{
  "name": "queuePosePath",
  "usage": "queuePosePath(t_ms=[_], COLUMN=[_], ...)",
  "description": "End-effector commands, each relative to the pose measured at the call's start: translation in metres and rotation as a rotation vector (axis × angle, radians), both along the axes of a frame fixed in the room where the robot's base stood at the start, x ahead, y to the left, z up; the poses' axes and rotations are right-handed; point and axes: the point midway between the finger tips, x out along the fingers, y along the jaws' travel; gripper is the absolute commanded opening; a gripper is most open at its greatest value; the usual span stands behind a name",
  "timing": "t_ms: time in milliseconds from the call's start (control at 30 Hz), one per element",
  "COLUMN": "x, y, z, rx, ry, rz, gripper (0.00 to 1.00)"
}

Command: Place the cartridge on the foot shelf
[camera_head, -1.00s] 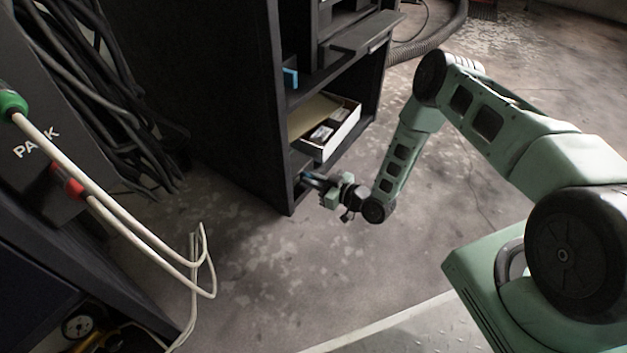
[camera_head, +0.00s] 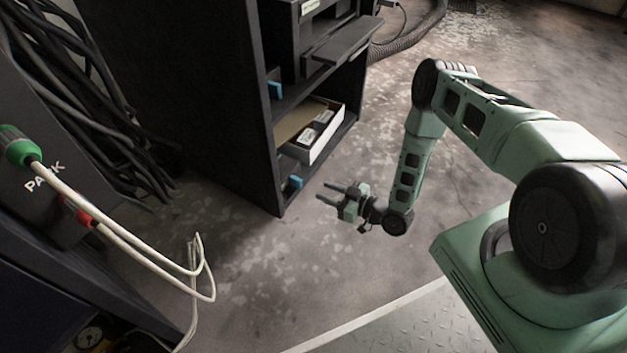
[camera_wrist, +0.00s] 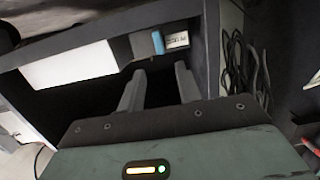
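The cartridge (camera_head: 295,182) shows as a small blue-ended piece on the low foot shelf of the dark cabinet, near its front edge. In the wrist view a dark block with a blue strip (camera_wrist: 158,42) and a pale printed label appears just beyond my fingertips; it looks like the same cartridge. My gripper (camera_head: 328,192) is outside the cabinet, low over the floor, with a gap between it and the blue piece. Its two fingers are apart and empty. They also show spread in the wrist view (camera_wrist: 160,78). Most of the cartridge's body is hidden inside the shelf.
A white-walled tray (camera_head: 328,136) with dark items sits on the shelf above. Another blue piece (camera_head: 275,90) shows higher up in the cabinet (camera_head: 265,150). Cables hang at the left, and white hoses (camera_head: 150,253) loop over the floor. Floor around my gripper is clear.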

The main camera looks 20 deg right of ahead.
Motion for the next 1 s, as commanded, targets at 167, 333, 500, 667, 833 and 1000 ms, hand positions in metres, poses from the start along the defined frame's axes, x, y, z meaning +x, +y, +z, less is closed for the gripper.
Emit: queuePosePath(t_ms=[167,333,500,667,833,1000], x=[-0.016,-0.02,-0.02,-0.02,-0.018,0.006], y=[-0.012,-0.014,-0.014,-0.014,-0.015,-0.022], z=[0.004,0.003,0.003,0.003,0.004,0.019], rx=[0.0,0.002,0.001,0.001,-0.004,-0.083], ry=[0.001,0.0,-0.001,-0.001,0.001,0.051], rz=[0.0,0.001,0.001,0.0,0.001,0.016], gripper=[0.34,0.34,0.34,0.34,0.34,0.34])
